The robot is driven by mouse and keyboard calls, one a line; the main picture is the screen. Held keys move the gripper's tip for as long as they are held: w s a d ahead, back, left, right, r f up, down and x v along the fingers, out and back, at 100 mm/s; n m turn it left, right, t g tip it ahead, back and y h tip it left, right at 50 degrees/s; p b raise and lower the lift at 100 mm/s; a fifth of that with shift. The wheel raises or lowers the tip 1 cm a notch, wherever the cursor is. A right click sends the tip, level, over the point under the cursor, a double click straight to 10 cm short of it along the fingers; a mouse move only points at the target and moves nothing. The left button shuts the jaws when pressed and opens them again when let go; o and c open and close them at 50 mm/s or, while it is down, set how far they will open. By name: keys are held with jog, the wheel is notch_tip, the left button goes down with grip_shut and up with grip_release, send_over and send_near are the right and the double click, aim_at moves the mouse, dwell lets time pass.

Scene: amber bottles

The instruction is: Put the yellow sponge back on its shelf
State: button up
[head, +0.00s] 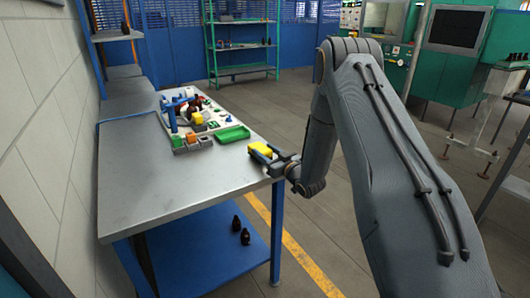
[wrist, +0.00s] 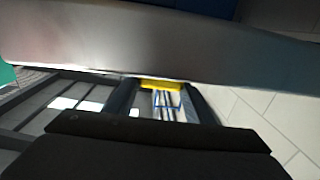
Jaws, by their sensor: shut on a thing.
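The yellow sponge (head: 259,148) is held in my gripper (head: 262,154), at the right edge of the grey worktable. In the wrist view the sponge (wrist: 161,84) shows as a yellow strip between the two dark fingers (wrist: 161,98). My gripper is shut on it. I cannot tell whether the sponge touches the tabletop. A green shelf rack (head: 242,45) stands at the back. The frames do not show which shelf is the sponge's own.
The worktable (head: 160,195) has a bare front half. A white tray with mixed parts (head: 215,127), a green tray (head: 232,134) and small coloured bins (head: 192,143) stand farther back. Open floor lies right of the table.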

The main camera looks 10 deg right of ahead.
jog(key=shift+f, duration=0.25)
jog(key=shift+f, duration=0.2)
jog(key=o, duration=1.1)
